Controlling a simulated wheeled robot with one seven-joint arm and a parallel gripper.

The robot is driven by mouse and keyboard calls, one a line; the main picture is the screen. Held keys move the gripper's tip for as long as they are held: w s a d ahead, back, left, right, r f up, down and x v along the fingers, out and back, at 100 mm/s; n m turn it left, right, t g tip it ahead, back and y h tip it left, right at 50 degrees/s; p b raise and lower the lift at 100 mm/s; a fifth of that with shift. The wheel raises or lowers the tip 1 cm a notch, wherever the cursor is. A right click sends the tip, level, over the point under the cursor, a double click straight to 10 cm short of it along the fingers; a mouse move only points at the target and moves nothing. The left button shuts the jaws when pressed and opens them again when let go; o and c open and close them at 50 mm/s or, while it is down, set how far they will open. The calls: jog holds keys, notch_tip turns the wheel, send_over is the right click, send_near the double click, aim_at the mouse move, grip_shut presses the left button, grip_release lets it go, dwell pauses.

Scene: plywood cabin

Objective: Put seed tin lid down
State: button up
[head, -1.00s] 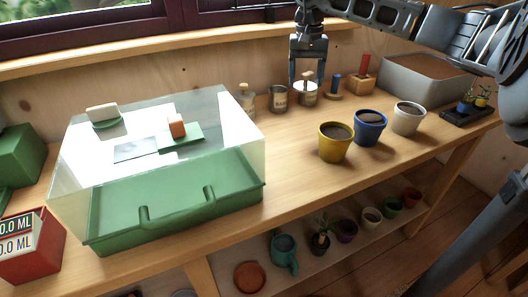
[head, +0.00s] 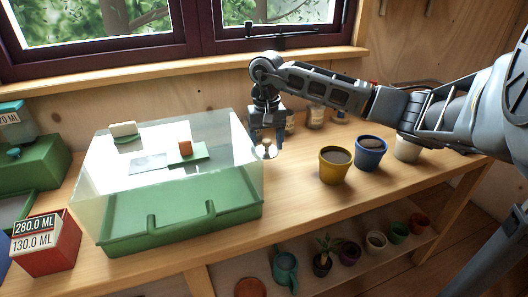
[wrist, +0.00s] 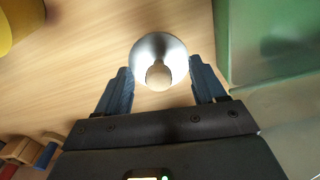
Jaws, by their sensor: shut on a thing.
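The seed tin lid, a round silvery disc with a wooden knob, is in my gripper (head: 266,138). In the head view the lid (head: 269,154) hangs just below the fingers, beside the clear cover's right end. In the wrist view my gripper (wrist: 162,70) has its blue fingers on either side of the lid (wrist: 160,45), knob towards the camera. The gap between lid and bench is hard to judge. A tin (head: 316,117) stands at the back, right of my gripper; its top is partly hidden by my arm.
The green propagator tray (head: 180,215) with its clear cover (head: 110,185) stands close left of the lid. Yellow (head: 335,168), blue (head: 370,155) and white (head: 407,149) pots stand to the right. Bare bench (head: 290,175) lies between the tray and the yellow pot.

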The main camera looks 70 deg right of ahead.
aim_at(264, 149)
jog(key=shift+w+a+f, duration=0.15)
jog(key=shift+w+f, duration=0.15)
jog(key=shift+f, duration=0.15)
jog(key=shift+f+p, duration=0.45)
jog(key=shift+f, duration=1.35)
jog(key=shift+f, duration=0.1)
jog(key=o, duration=1)
notch_tip(264, 149, up, 12)
jog(key=shift+r+b, duration=0.15)
jog(key=shift+b, duration=0.55)
